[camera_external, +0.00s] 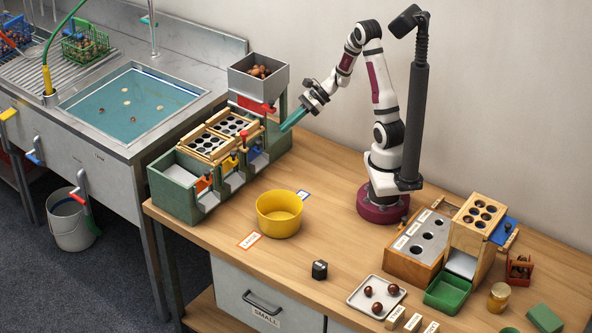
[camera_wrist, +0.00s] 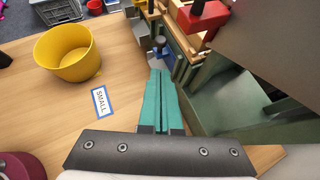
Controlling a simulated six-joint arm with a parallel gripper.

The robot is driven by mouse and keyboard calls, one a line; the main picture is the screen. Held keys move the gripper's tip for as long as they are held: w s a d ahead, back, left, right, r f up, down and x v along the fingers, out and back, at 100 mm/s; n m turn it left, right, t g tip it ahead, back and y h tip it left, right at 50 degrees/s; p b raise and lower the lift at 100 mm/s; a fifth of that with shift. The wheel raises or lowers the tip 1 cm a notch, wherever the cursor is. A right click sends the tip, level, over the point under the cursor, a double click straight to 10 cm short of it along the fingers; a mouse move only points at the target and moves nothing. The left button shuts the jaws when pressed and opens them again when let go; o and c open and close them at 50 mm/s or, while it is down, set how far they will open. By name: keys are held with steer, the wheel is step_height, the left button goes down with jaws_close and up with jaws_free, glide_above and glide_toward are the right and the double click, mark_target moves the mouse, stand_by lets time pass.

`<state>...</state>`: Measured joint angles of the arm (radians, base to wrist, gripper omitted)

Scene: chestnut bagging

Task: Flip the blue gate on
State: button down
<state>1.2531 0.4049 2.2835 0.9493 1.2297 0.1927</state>
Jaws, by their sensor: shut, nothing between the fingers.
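The blue gate (camera_external: 256,153) is at the right end of the row of gates on the green sorting machine (camera_external: 180,196), below the hopper side. In the wrist view a blue gate part (camera_wrist: 166,58) shows just beyond my fingertips. My gripper (camera_external: 286,128) has long teal fingers, shut and empty, pointing down and left at the machine's right end. In the wrist view the gripper (camera_wrist: 158,74) has its tips close to the blue part; I cannot tell whether they touch. The gate's full position is partly hidden.
A grey hopper (camera_external: 258,84) with chestnuts stands above the machine, close to my gripper. Yellow (camera_external: 230,163) and orange (camera_external: 204,184) gates sit further left. A yellow bowl (camera_external: 279,222) stands in front, near a blue-edged SMALL card (camera_wrist: 100,102). The table's middle is mostly clear.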

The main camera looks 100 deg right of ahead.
mark_target(260, 148)
steer(key=x, duration=0.7)
steer(key=shift+w, duration=0.2)
step_height(260, 148, up, 4)
steer(key=shift+f, duration=0.15)
steer(key=shift+a, duration=0.1)
steer(key=v, duration=1)
